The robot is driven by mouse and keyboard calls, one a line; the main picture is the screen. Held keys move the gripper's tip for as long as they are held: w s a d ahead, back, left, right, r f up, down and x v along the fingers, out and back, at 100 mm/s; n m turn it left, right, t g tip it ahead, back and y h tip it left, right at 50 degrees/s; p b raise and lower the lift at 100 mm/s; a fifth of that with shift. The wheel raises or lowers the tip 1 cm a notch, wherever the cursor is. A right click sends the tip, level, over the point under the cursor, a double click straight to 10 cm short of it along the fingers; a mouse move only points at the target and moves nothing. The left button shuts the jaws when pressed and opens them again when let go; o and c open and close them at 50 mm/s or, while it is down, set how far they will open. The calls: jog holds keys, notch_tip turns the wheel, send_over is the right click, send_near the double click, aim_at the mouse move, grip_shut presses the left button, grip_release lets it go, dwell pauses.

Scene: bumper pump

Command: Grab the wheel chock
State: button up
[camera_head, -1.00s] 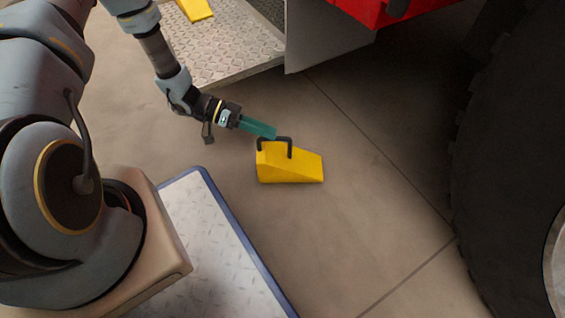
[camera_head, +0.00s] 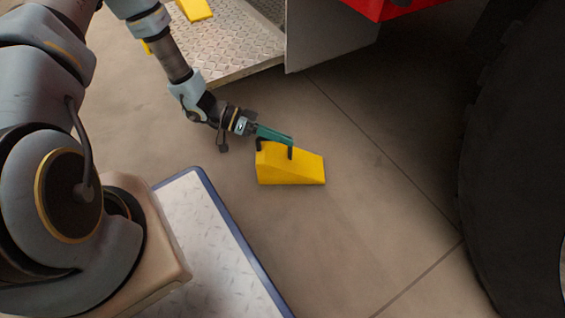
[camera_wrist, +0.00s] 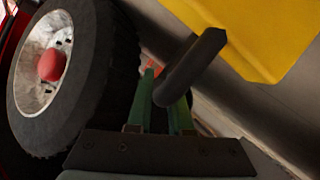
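The yellow wheel chock (camera_head: 290,168) is a wedge on the floor, with a black bar handle (camera_head: 290,153) at its tall left end. In the wrist view the chock (camera_wrist: 262,35) fills the upper right, and its handle (camera_wrist: 195,65) reaches down to the green fingers. My gripper (camera_head: 275,135) is at the handle from the upper left and covers its top bar. In the wrist view my gripper (camera_wrist: 163,105) has its two fingers apart, with the handle's end between or just in front of them. Whether they touch it is hard to tell.
A large black tire (camera_head: 515,150) stands at the right; it also shows in the wrist view (camera_wrist: 100,70). A metal tread step (camera_head: 225,50) with another yellow piece (camera_head: 195,9) is at the top. The floor right of the chock is clear.

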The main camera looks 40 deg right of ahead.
grip_shut()
dwell(0.8)
jog(key=shift+r, duration=0.15)
